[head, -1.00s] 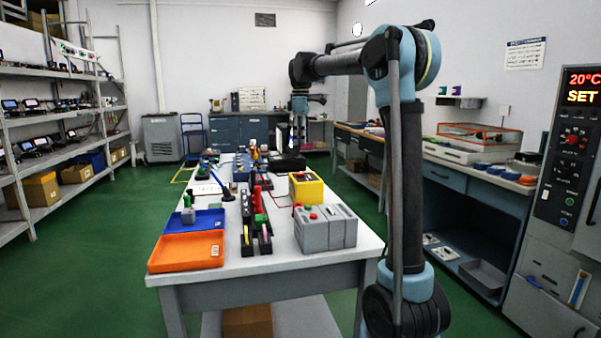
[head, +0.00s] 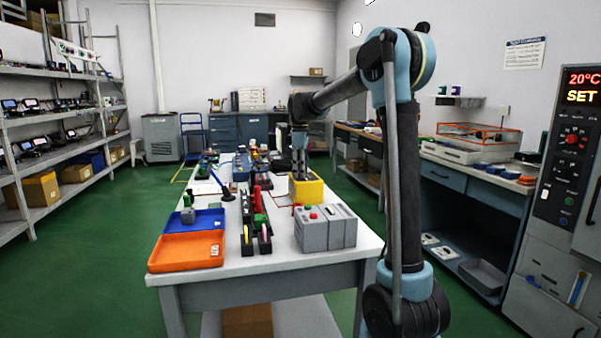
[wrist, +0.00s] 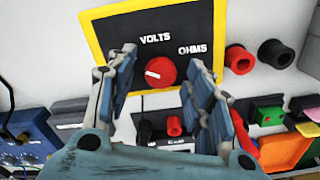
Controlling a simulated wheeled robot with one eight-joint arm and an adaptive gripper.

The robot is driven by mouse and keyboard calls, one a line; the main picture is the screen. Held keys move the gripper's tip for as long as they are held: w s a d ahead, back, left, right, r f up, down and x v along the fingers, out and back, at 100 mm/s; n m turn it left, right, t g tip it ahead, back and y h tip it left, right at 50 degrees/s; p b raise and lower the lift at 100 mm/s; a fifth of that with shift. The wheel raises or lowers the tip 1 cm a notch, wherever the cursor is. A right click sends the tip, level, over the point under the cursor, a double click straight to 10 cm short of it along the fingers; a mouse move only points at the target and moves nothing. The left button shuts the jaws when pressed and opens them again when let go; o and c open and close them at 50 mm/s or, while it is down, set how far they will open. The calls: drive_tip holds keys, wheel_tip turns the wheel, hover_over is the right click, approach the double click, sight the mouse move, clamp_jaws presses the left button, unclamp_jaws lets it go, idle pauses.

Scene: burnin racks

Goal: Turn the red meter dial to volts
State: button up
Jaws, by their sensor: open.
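My gripper (wrist: 162,75) is open, with one blue finger on each side of the dial in the picture. I see no finger touching the dial. In the head view the yellow meter (head: 307,191) stands on the table, with my gripper over it; the dial is hidden there.
Red and black round sockets (wrist: 240,60) sit right of the dial. On the table, a grey box with red and green buttons (head: 325,228) stands in front of the meter. Blue (head: 205,220) and orange trays (head: 185,252) lie at the near left.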

drive_tip(key=c, duration=1.1)
drive_tip(key=shift+m, duration=0.4)
drive_tip(key=m, duration=1.1)
drive_tip(key=shift+w, duration=0.1)
